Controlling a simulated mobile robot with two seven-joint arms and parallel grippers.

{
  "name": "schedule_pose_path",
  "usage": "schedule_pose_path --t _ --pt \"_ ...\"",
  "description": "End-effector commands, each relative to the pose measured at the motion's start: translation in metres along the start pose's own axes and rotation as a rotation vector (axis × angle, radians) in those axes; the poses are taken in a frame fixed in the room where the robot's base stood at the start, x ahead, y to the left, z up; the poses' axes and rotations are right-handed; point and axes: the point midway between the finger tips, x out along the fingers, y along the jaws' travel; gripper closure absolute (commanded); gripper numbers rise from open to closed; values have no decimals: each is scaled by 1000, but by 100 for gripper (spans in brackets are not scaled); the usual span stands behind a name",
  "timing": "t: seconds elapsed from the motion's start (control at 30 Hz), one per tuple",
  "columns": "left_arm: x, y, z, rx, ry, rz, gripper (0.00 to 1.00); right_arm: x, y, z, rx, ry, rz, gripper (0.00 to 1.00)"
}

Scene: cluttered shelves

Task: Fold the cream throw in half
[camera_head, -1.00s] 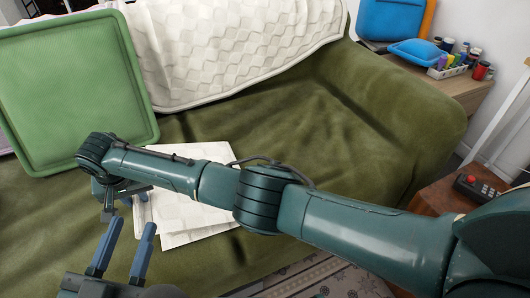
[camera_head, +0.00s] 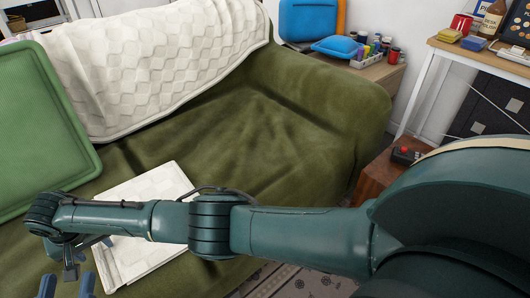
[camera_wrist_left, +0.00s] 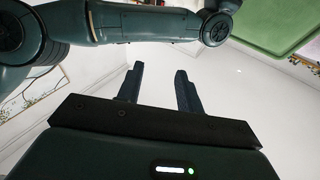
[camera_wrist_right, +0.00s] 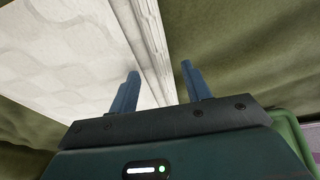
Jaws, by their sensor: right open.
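A cream patterned throw (camera_head: 150,188) lies flat, in layers, on the green sofa seat, partly hidden behind my right arm. In the right wrist view its stacked edge (camera_wrist_right: 150,30) runs down towards my right gripper (camera_wrist_right: 158,82). That gripper is open and empty, with its fingers over the throw's edge region; contact cannot be told. In the head view my right gripper (camera_head: 71,268) is at the lower left, beside the throw. My left gripper (camera_head: 67,286) is just below it, open and empty; its fingers also show in the left wrist view (camera_wrist_left: 158,88). A larger cream quilted cover (camera_head: 150,65) drapes over the sofa back.
A green tray-like panel (camera_head: 40,130) stands at the left on the sofa (camera_head: 270,140). The right part of the seat is bare. A side table with paints (camera_head: 370,55) and a wooden box (camera_head: 385,175) with a red-knobbed device stand at the right.

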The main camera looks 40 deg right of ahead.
Motion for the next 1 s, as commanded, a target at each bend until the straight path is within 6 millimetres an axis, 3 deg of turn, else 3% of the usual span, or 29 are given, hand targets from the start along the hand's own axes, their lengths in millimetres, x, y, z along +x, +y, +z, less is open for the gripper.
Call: schedule_pose_path --t 0.27,0.47,1.0 --pt "0 0 0 -6 -1 0 64 0 0 0 0 0 0 52" --pt "6 -3 -25 43 8 -2 64 -24 0 -6 0 0 0 52" --pt "-7 -15 -7 132 -173 -48 64 -68 0 -17 1 -1 1 52"
